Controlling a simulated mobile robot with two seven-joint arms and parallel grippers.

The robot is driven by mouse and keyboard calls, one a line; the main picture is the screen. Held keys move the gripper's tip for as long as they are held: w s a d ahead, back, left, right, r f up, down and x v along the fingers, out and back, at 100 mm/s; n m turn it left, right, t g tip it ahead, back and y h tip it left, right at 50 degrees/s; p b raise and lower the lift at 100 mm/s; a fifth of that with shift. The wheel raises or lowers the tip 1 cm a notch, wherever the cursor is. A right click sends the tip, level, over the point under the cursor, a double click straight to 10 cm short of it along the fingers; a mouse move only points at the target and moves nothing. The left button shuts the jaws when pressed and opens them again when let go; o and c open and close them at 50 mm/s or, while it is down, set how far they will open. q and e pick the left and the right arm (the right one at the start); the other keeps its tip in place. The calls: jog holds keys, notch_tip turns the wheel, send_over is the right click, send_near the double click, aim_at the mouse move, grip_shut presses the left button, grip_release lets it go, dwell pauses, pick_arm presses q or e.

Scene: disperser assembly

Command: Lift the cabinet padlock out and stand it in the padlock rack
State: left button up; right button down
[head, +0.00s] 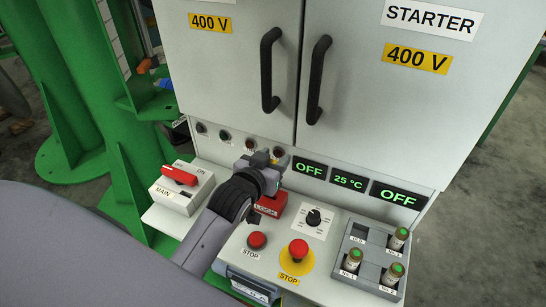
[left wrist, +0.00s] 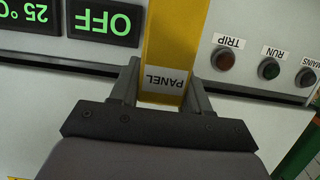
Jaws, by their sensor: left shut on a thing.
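My left gripper (head: 272,158) is at the cabinet's lower front, just below the row of small lamps. In the left wrist view its two fingers (left wrist: 163,85) are shut on a yellow block labelled PANEL (left wrist: 174,40), which I take to be the cabinet padlock. No shackle shows, and its far end runs out of the picture. In the head view the gripper mostly hides it. A red box with a partly hidden LOCK label (head: 269,205) sits on the console just below the gripper; I cannot tell whether it is the rack. My right gripper is not in view.
The cabinet doors have two black handles (head: 316,80). The console carries a red MAIN switch (head: 179,175), a black dial (head: 314,217), red STOP buttons (head: 298,250) and a grey fuse tray (head: 357,270). Green displays (head: 350,181) line the cabinet's lower edge.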

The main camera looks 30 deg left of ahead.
pick_arm(q)
jog(key=shift+p, duration=0.35)
dwell(0.4)
jog(key=shift+f+b, duration=1.3)
jog(key=shift+f, duration=0.95)
jog(key=o, duration=1.2)
jog(key=shift+s, duration=0.1)
jog(key=v, duration=0.7)
